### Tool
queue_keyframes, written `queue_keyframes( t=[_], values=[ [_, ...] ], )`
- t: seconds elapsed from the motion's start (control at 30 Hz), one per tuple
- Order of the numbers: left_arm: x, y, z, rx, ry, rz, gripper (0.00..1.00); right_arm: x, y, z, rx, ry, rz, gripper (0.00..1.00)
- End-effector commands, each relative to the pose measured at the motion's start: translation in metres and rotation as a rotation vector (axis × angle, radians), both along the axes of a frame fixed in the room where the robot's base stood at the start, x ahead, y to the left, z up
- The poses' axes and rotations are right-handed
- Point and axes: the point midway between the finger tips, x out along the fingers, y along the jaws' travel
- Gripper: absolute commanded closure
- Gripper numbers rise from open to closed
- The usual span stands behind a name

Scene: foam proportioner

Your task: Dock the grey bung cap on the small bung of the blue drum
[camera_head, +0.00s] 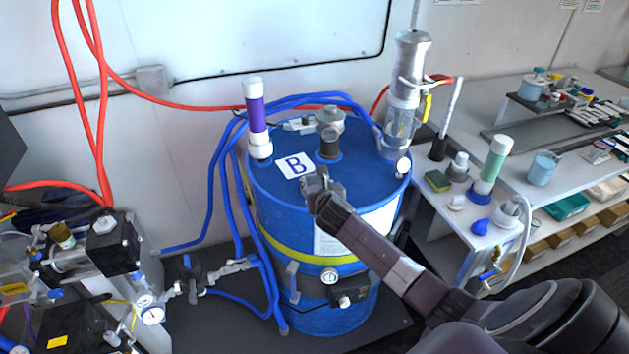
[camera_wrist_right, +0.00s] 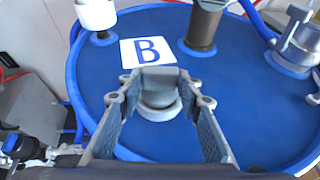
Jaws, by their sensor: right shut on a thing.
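The blue drum (camera_head: 277,182) stands upright in the middle of the head view, and its blue top (camera_wrist_right: 240,110) fills most of the right wrist view. My right gripper (camera_head: 319,183) is low over the drum's top, near the B label. In the wrist view its fingers (camera_wrist_right: 158,90) are closed on the grey bung cap (camera_wrist_right: 158,78), a blocky grey top over a rounder lower part. A paler round rim (camera_wrist_right: 160,113) shows directly below on the drum top, likely the small bung. I cannot tell whether cap and bung touch. My left gripper is not in view.
On the drum stand a purple-and-white tube (camera_head: 256,115), a grey valve fitting (camera_head: 330,130) and a tall clear-and-metal cylinder (camera_head: 405,95). Blue hoses (camera_head: 215,180) run around the drum. A bench (camera_head: 450,225) with bottles and a sponge stands at right.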

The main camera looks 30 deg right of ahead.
Motion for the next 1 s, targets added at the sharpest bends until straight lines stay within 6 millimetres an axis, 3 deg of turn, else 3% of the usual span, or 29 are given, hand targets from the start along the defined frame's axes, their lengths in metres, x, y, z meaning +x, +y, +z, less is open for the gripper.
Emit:
queue_keyframes(
  t=[0.1,0.13,0.17,0.47,1.0],
  values=[
    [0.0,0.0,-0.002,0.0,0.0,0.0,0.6,0.0,0.0,-0.003,0.0,-0.001,0.0,0.92],
    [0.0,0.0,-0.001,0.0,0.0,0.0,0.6,0.0,0.0,-0.002,0.0,-0.001,0.0,0.64],
    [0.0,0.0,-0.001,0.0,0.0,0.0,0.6,0.0,0.0,-0.002,0.0,-0.001,0.0,0.61],
    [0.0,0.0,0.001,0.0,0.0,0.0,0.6,-0.001,0.0,-0.001,0.0,0.001,0.0,0.6],
    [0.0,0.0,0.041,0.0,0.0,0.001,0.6,-0.036,0.014,0.016,0.0,0.003,-0.001,0.6]
  ],
)
